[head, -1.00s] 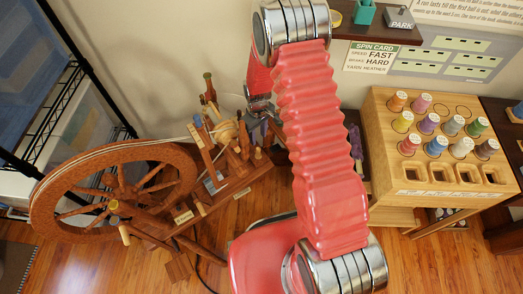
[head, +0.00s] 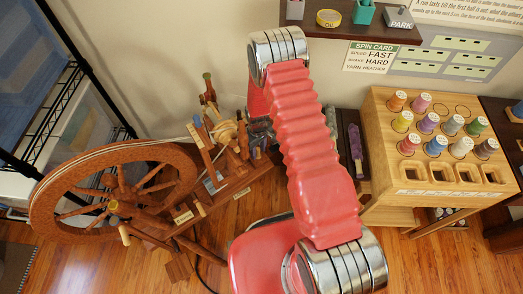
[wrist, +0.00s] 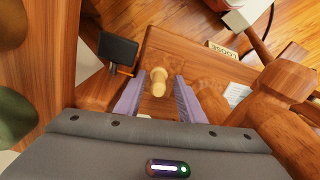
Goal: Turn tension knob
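The tension knob, a small pale wooden peg (wrist: 158,76), stands on a brown wooden bar of the spinning wheel in the wrist view. My gripper (wrist: 157,85) is open, with one purple-grey finger on each side of the knob. A gap shows between the knob and each finger; I cannot tell how deep it sits between them. A LOOSE label (wrist: 222,50) lies on the bar beyond, to the right. In the head view, the spinning wheel (head: 115,204) stands at left, and my arm mostly hides the gripper.
A dark square part on a post (wrist: 117,49) stands close to the left finger. A turned wooden post (wrist: 287,80) rises at right. In the head view, a spool rack (head: 395,180) stands right of my arm and a wire shelf (head: 85,65) at far left.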

